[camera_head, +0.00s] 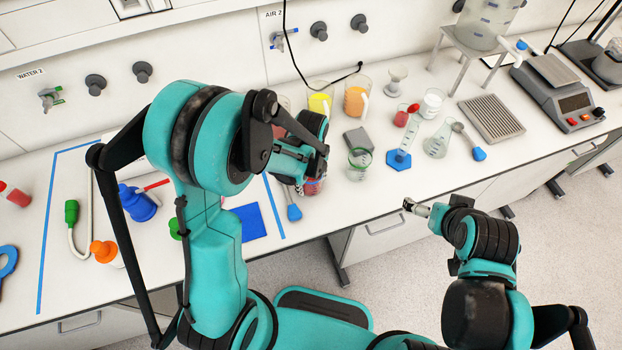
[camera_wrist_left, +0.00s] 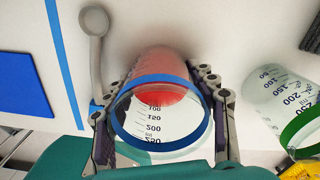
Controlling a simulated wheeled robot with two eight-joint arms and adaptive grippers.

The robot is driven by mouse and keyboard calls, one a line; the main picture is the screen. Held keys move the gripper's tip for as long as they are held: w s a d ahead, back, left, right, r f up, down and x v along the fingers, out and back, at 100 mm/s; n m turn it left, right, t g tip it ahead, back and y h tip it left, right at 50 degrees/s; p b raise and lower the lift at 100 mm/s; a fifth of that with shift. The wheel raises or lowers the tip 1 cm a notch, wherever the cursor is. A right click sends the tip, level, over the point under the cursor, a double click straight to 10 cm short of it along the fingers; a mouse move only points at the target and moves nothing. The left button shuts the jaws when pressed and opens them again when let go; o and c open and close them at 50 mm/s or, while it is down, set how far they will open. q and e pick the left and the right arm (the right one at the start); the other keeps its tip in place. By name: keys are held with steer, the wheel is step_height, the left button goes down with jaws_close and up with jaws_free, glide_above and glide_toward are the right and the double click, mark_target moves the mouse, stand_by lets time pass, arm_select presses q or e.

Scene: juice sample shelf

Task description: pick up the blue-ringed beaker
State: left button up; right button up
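The blue-ringed beaker (camera_wrist_left: 160,120) holds red contents and lies between the two fingers of my left gripper (camera_wrist_left: 162,85) in the left wrist view. The fingers run close along both sides of it; whether they press on it I cannot tell. In the head view the beaker (camera_head: 314,187) shows only in part below my left gripper (camera_head: 308,165), near the table's front edge. My right gripper (camera_head: 415,207) is out in front of the table edge, away from the beaker; its finger gap is too small to make out.
A green-ringed beaker (camera_head: 360,165) stands just right; it also shows in the left wrist view (camera_wrist_left: 285,105). A grey-handled blue tool (camera_head: 293,209) lies left of the beaker.

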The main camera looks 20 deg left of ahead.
arm_select(q)
steer(key=shift+r, duration=0.1)
stand_by(0.3)
steer(key=shift+r, duration=0.7)
step_height(320, 180, up, 3)
steer(key=shift+f+p, duration=0.15)
steer(key=shift+p, duration=0.55)
steer(key=d+r+p, duration=0.1)
steer(key=d+r, duration=0.5)
steer(key=d, duration=0.5)
steer(key=shift+d+r+p, duration=0.25)
steer(key=shift+r+p, duration=0.05)
steer(key=shift+p, duration=0.05)
